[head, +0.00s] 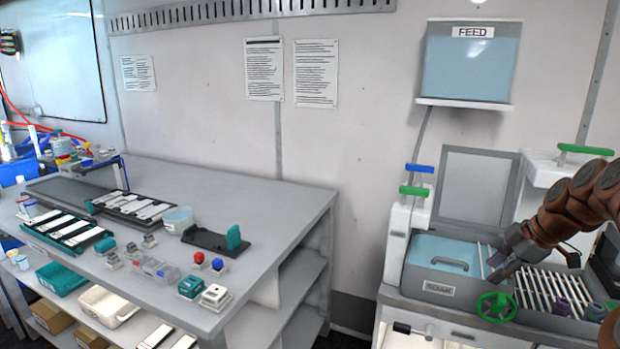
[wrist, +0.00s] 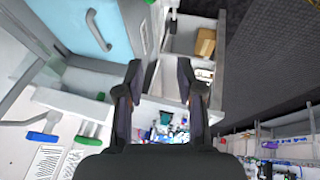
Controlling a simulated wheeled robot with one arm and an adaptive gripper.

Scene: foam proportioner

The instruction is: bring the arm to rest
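My arm (head: 580,200) reaches in from the right edge in the head view, over the grey machine with the blue compartment (head: 445,262). My gripper (head: 500,262) is at its end, above the machine near the slatted section. In the wrist view the two fingers of my gripper (wrist: 162,95) stand apart with a clear gap and nothing between them. The gripper is open and empty.
A green handwheel (head: 496,307) is on the machine's front, just below my gripper. Green and blue valve handles (head: 415,190) stand at its left. A FEED tank (head: 467,62) hangs on the wall above. A grey workbench (head: 270,195) with several small parts stands to the left.

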